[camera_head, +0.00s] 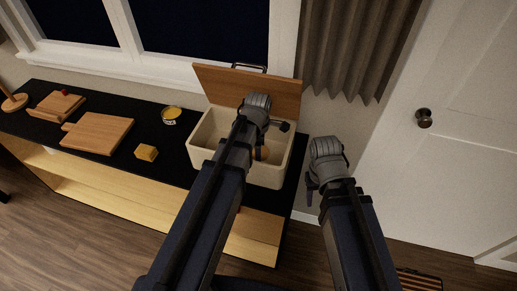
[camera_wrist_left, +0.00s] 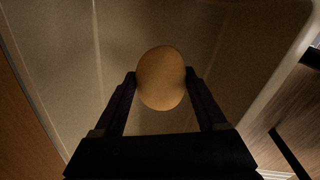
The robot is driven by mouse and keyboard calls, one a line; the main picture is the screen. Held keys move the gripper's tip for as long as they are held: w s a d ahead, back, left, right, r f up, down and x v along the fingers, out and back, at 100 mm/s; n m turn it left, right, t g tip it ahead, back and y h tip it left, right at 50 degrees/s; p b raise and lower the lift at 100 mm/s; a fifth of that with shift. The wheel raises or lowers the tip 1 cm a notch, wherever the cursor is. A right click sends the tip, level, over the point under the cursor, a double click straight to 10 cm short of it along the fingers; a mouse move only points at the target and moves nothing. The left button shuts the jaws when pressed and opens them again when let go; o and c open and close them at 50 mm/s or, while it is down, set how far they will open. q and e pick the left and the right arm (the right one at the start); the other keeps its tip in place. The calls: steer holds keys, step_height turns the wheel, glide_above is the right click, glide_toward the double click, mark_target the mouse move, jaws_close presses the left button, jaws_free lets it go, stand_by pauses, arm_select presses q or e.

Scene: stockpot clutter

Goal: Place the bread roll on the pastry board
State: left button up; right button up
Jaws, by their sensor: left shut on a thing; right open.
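The bread roll (camera_wrist_left: 160,78) is a smooth tan oval between the two fingers of my left gripper (camera_wrist_left: 161,84) in the left wrist view. The gripper is shut on it, inside the cream bin (camera_head: 205,153). In the head view my left arm reaches over the bin and hides much of its inside; a bit of the roll (camera_head: 264,153) shows there. The pastry board, seemingly the flat wooden board with a handle (camera_head: 98,133), lies bare on the black counter to the left. My right gripper (camera_head: 311,190) is open, apart from everything, right of the bin.
The bin's wooden lid (camera_head: 215,82) stands open at its back. Between bin and board are a small yellow-brown block (camera_head: 146,153) and a round tin (camera_head: 171,115). Another wooden item (camera_head: 57,105) and a round-based wooden stand (camera_head: 13,102) are farther left. A door (camera_head: 450,130) is at right.

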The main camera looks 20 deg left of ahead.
arm_select(q)
step_height(320, 180, up, 5)
steer(key=p, duration=0.4)
steer(key=shift+r, duration=0.15)
